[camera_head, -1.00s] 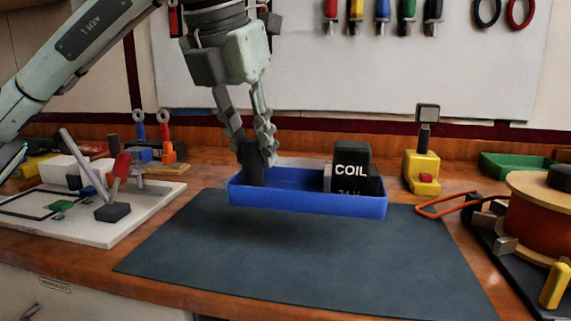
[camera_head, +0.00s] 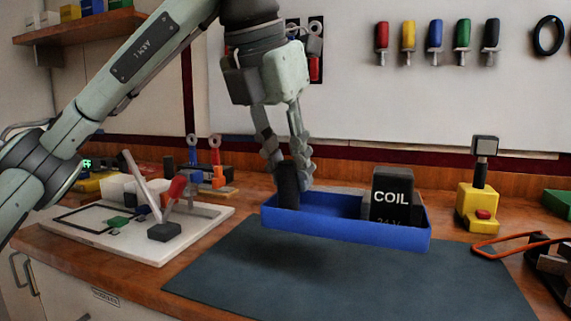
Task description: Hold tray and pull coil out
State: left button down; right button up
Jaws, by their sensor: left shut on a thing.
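The blue tray (camera_head: 345,227) is over the back part of the dark mat, with a dark shadow on the mat below its front. The black coil block (camera_head: 392,187), marked "COIL", stands upright in the tray's right end; its lower part is hidden by the front wall. A dark upright grip (camera_head: 288,186) rises at the tray's left end. My left gripper (camera_head: 288,172) points down with its fingers on both sides of this grip, shut on it. I cannot tell whether the tray touches the mat. My right gripper is out of view.
The dark mat (camera_head: 330,285) is clear in front of the tray. A white board with a lever (camera_head: 140,240) lies to the left. A yellow stand with a red button (camera_head: 477,208) is at the right, and an orange-framed tool (camera_head: 510,245) lies nearby.

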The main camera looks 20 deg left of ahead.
aim_at(345, 198)
pick_arm(q)
jog(key=shift+w+d+f+b, duration=0.7)
jog(key=shift+w+d+f, duration=0.4)
jog(key=shift+d+f, duration=0.45)
jog(key=shift+w+d+f+b, duration=0.7)
jog(key=shift+w+d+f, duration=0.55)
jog(key=shift+f, duration=0.45)
jog(key=shift+w+d+f+b, duration=0.7)
jog(key=shift+w+d+f, duration=0.25)
jog(key=shift+d+f, duration=0.65)
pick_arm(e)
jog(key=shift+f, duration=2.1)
pick_arm(q)
jog(key=shift+f, duration=0.1)
jog(key=shift+f+b, duration=0.25)
jog(key=shift+b, duration=0.15)
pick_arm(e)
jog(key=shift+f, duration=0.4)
pick_arm(q)
jog(key=shift+f, duration=0.15)
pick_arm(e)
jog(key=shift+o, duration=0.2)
